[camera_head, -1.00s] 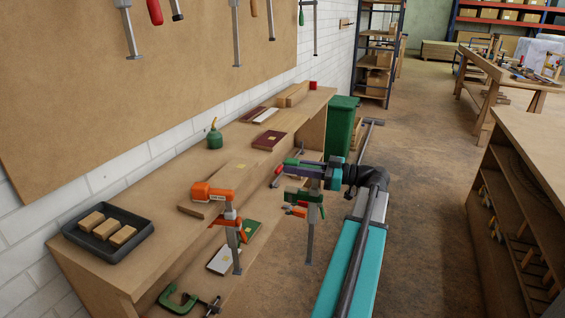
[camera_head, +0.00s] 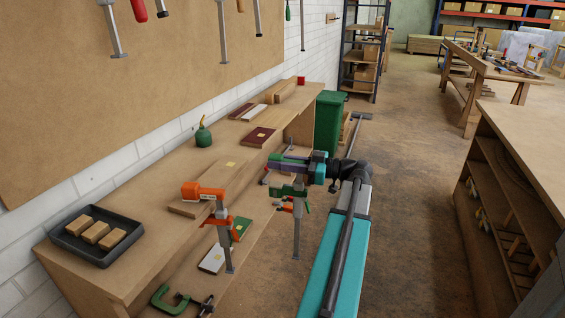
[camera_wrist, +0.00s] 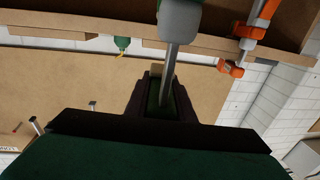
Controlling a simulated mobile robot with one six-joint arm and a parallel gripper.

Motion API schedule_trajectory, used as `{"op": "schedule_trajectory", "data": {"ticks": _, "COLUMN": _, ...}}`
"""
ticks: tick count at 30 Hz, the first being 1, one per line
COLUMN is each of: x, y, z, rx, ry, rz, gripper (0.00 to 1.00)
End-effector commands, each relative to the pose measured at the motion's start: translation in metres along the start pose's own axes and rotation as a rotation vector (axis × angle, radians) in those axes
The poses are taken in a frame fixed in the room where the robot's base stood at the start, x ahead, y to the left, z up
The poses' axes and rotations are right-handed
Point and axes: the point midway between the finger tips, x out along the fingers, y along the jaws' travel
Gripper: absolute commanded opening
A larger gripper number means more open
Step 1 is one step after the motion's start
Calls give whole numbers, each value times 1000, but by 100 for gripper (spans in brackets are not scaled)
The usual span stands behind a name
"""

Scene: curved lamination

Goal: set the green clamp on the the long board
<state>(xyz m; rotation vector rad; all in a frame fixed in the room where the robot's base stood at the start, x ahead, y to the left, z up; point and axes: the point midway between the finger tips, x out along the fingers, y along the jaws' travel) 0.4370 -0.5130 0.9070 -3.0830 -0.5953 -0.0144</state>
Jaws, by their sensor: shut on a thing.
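The green clamp (camera_head: 289,190) hangs upright in my gripper (camera_head: 304,170), its steel bar pointing down. The gripper is shut on it, beside the bench's front edge. In the wrist view the clamp's bar (camera_wrist: 170,70) runs up from between my dark jaws (camera_wrist: 160,98). The long board (camera_head: 183,208) is pale wood with a yellow label and lies along the bench front. An orange clamp (camera_head: 204,192) sits on its near end. The green clamp appears to the right of the orange one; whether it touches the board cannot be told.
The workbench (camera_head: 130,270) carries a dark tray (camera_head: 64,243) of wood blocks, a green oil can (camera_head: 203,136) and a dark red board (camera_head: 258,137). Panels and another green clamp (camera_head: 168,300) lie on the lower shelf. A green bin (camera_head: 329,120) stands beyond.

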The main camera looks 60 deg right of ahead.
Motion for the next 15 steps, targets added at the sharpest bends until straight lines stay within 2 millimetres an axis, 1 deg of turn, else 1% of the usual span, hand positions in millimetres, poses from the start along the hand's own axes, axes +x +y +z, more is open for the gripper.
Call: {"op": "schedule_trajectory", "data": {"ticks": 15, "x": 29, "y": 0, "z": -2, "rx": 0, "ry": 2, "rz": 0, "gripper": 0}}
